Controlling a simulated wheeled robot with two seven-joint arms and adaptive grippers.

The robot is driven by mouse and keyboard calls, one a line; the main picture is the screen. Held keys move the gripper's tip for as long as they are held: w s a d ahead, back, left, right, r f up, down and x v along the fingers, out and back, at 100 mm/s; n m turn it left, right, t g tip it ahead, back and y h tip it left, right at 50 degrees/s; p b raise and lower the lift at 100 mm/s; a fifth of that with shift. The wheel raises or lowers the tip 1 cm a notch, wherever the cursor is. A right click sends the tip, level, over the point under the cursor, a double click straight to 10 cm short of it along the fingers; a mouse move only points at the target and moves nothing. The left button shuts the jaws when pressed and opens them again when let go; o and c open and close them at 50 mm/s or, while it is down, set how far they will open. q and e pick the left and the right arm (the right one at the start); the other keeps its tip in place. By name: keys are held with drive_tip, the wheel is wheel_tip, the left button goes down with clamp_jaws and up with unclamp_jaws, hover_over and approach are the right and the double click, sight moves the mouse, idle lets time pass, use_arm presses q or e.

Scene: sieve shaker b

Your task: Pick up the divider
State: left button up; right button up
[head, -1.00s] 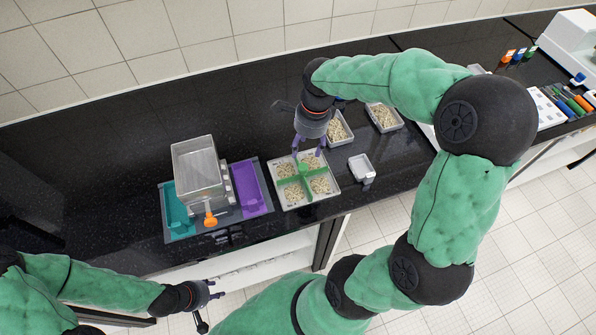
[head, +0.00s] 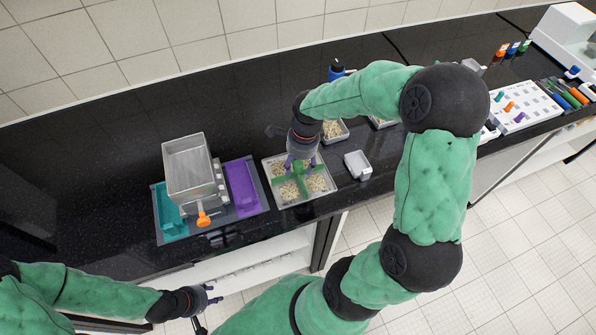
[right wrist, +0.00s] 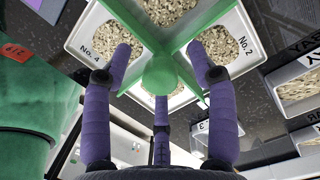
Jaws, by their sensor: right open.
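The divider (head: 301,183) is a green cross with a round knob on top. It stands in a square white tray (head: 308,198), parting it into compartments of pale granular material. In the right wrist view the divider (right wrist: 159,74) has its knob between my purple fingers. My right gripper (head: 300,165) is open above the tray; in the right wrist view its three fingers (right wrist: 160,62) are spread around the knob, and I cannot tell whether any touches it. My left gripper (head: 207,306) is open and empty, low in front of the counter.
A small white container (head: 358,165) is close on the right. More sample trays (head: 335,130) sit behind.

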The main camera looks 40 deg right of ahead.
clamp_jaws()
drive_tip(key=shift+r, duration=0.15)
